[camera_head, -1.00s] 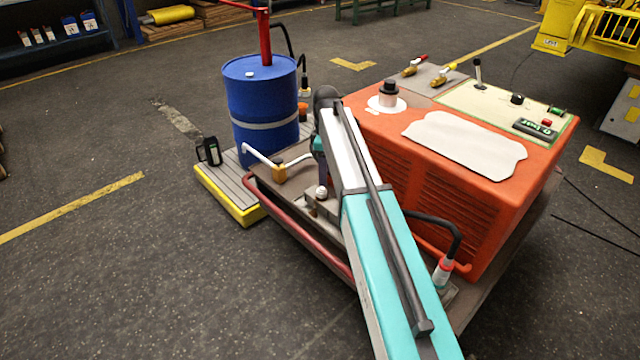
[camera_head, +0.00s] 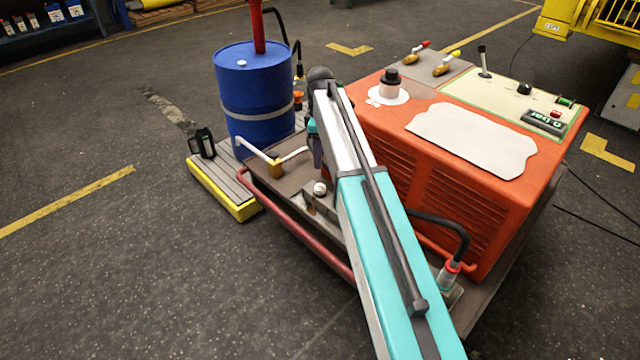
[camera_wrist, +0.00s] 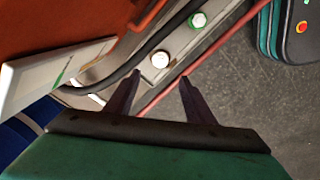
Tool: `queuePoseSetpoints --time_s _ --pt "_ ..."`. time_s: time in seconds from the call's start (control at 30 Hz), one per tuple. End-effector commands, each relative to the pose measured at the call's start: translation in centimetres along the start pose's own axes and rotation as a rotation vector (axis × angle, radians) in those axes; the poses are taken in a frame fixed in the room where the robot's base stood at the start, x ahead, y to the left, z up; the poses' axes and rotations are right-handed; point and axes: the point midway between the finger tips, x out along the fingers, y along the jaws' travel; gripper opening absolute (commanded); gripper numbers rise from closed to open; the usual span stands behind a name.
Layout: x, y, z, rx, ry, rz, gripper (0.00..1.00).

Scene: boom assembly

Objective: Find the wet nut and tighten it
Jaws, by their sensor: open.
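In the wrist view, a white round nut or cap (camera_wrist: 160,60) and a green-rimmed one (camera_wrist: 198,20) sit on a grey metal block (camera_wrist: 180,40). I cannot tell that either is wet. My gripper (camera_wrist: 160,77) is open and empty, its fingers spread wide. The white one appears just beyond the fingertips, between their lines; the gap in depth is unclear. In the head view, a pale round cap (camera_head: 320,188) shows on a block on the cart, just left of my arm. My gripper is mostly hidden there behind my arm.
A black hose (camera_wrist: 145,55) and a red rail (camera_wrist: 220,45) run close to the fingers. The orange machine (camera_head: 450,215) stands right of my arm. A blue drum (camera_head: 253,95) and an angled white pipe (camera_head: 255,150) stand beyond. Open floor lies left of the cart.

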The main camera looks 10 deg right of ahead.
Motion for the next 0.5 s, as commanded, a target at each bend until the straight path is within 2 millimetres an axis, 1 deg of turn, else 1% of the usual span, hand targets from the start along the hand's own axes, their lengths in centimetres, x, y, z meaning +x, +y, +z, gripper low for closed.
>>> queuePoseSetpoints --time_s 0.17,0.27,0.5 --pt "1.4 -0.1 0.0 0.000 0.000 -0.001 0.49" --pt "2.6 -0.1 0.0 0.000 0.000 -0.001 0.49" --pt "6.0 -0.1 0.0 0.000 0.000 -0.001 0.49"
